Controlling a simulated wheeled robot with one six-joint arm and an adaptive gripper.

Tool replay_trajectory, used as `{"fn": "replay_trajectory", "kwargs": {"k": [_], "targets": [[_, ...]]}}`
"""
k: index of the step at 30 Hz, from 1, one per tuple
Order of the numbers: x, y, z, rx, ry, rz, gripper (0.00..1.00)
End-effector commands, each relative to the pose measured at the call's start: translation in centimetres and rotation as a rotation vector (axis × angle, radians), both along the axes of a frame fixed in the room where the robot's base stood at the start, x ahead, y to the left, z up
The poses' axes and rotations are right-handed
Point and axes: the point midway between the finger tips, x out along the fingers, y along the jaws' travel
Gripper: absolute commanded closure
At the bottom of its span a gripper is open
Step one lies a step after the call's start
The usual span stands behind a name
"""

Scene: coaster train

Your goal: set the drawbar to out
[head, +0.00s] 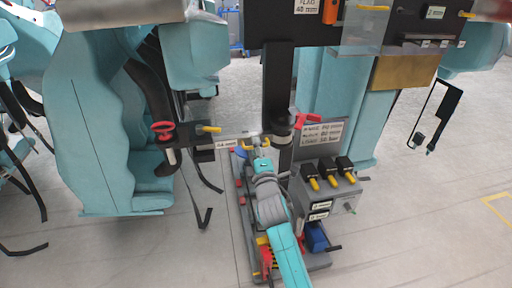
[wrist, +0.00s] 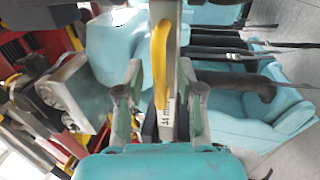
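A grey horizontal bar (head: 236,142) with a small white label runs between the teal seat and the black post; I take it for the drawbar, though its label is too small to read surely. A yellow handle (head: 268,148) sits at its right end. In the wrist view the bar (wrist: 172,80) and the yellow handle (wrist: 159,62) lie between my fingers. My gripper (head: 262,152) reaches up to the handle from below. Its fingers (wrist: 163,92) stand apart with a gap on each side. I cannot tell whether they touch the handle.
A red ring handle (head: 163,131) and a yellow-tipped lever (head: 208,129) are left of the bar. A grey box with several yellow-tipped levers (head: 329,184) stands right of my arm. A sign plate (head: 320,133) and black post (head: 277,90) are close by. Open floor (head: 430,210) lies right.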

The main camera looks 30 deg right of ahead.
Motion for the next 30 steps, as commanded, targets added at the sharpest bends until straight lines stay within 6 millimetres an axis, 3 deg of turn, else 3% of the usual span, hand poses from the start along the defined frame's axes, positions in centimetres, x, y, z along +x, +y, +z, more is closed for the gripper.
{"fn": "replay_trajectory", "kwargs": {"k": [2,6,30], "targets": [[0.0,0.0,0.0,0.000,0.000,0.000,0.68],[0.0,0.0,0.0,0.000,0.000,0.000,1.00],[-1.1,1.0,-0.1,-0.001,0.002,-0.080,1.00]]}}
